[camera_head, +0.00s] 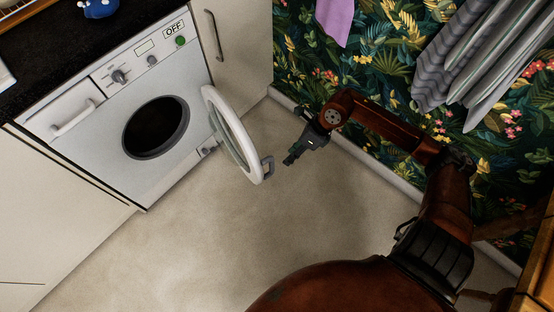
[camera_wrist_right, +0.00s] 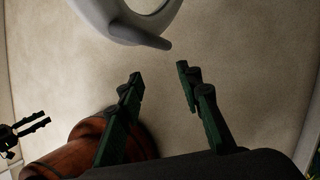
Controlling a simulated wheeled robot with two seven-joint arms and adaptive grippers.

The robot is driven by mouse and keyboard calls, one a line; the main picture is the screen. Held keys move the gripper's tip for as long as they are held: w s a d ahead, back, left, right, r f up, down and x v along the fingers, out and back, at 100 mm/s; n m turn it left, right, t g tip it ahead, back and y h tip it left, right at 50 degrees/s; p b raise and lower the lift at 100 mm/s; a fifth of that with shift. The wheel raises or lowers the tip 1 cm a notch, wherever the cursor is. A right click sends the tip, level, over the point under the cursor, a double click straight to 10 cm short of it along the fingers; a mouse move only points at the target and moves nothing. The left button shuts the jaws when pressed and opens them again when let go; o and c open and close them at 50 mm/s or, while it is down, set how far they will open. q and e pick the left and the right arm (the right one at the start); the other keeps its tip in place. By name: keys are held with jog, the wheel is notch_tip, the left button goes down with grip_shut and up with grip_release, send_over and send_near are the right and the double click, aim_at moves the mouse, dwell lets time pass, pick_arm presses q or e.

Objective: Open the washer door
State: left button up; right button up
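The white washer (camera_head: 110,115) stands at the left in the head view. Its round door (camera_head: 232,135) is swung out wide from the dark drum opening (camera_head: 155,127). The grey door handle (camera_head: 267,169) is on the door's free edge. My right gripper (camera_head: 290,158) is just right of the handle, apart from it. In the right wrist view its fingers (camera_wrist_right: 160,72) are spread with nothing between them, and the door (camera_wrist_right: 125,22) with its handle (camera_wrist_right: 152,41) is just beyond the tips. My left gripper (camera_wrist_right: 36,122) shows small at the left of the wrist view, fingers apart and empty.
Cupboards (camera_head: 235,50) flank the washer under a dark worktop (camera_head: 75,45). A leafy patterned wall (camera_head: 375,65) with hanging cloths (camera_head: 470,60) is close behind my right arm. The beige floor (camera_head: 190,235) is clear in front of the washer.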

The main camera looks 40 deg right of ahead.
jog(key=s+a+m+y+p, duration=0.1)
jog(key=s+a+m+y, duration=0.1)
jog(key=a+m+y, duration=0.3)
pick_arm(q)
jog(key=s+a+r+g+y+p, duration=0.1)
jog(key=s+a+r+g+p, duration=0.15)
jog(key=s+a+r, duration=0.35)
pick_arm(e)
jog(key=m+t+y, duration=0.4)
jog(key=m+t, duration=0.5)
jog(key=m, duration=1.7)
send_near(272, 163)
notch_tip(272, 163, down, 3)
jog(key=w+a, duration=0.1)
jog(key=w, duration=0.1)
jog(key=b+x, duration=0.2)
jog(key=x, duration=0.5)
jog(key=shift+d, duration=0.1)
jog(key=shift+w+a+r, duration=0.15)
jog(key=shift+w+a, duration=0.25)
jog(key=shift+w, duration=0.05)
pick_arm(q)
jog(key=shift+t, duration=0.55)
jog(key=w+d+f, duration=0.1)
jog(key=d, duration=0.1)
jog(key=w+d+f, duration=0.1)
jog(key=w, duration=0.1)
jog(key=shift+d+f, duration=0.3)
jog(key=shift+d, duration=0.1)
